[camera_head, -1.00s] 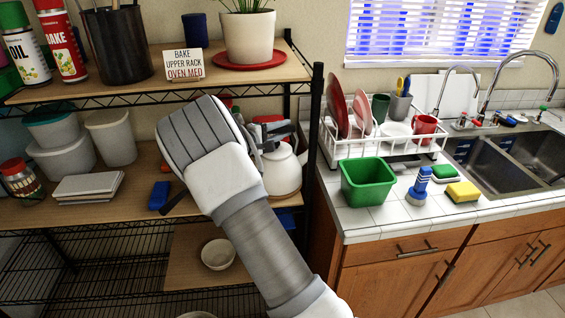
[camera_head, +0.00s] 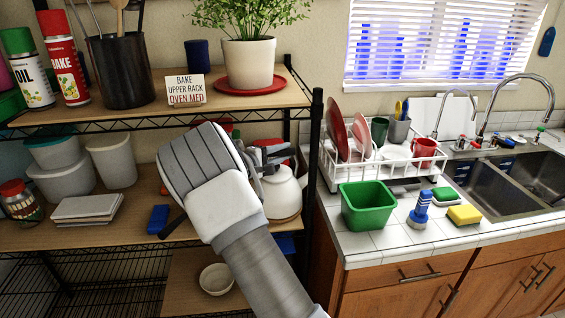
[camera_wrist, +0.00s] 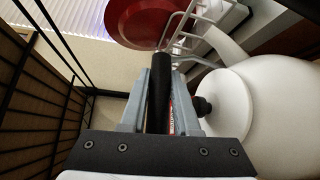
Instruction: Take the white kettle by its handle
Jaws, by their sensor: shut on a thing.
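The white kettle (camera_head: 283,196) stands on the middle shelf of the rack, near its right post. In the wrist view its white body and lid (camera_wrist: 225,100) with a black knob fill the right side. My gripper (camera_head: 268,158) is at the top of the kettle. In the wrist view my gripper (camera_wrist: 161,78) has its two grey fingers on either side of the black handle (camera_wrist: 160,95), shut on it. My arm and wrist hide the left part of the kettle in the head view.
The upper shelf (camera_head: 222,103) with a potted plant (camera_head: 248,62) is above the kettle. A black rack post (camera_head: 315,160) stands just right of it. A red item (camera_head: 270,143) is behind. A green bin (camera_head: 368,206) sits on the counter.

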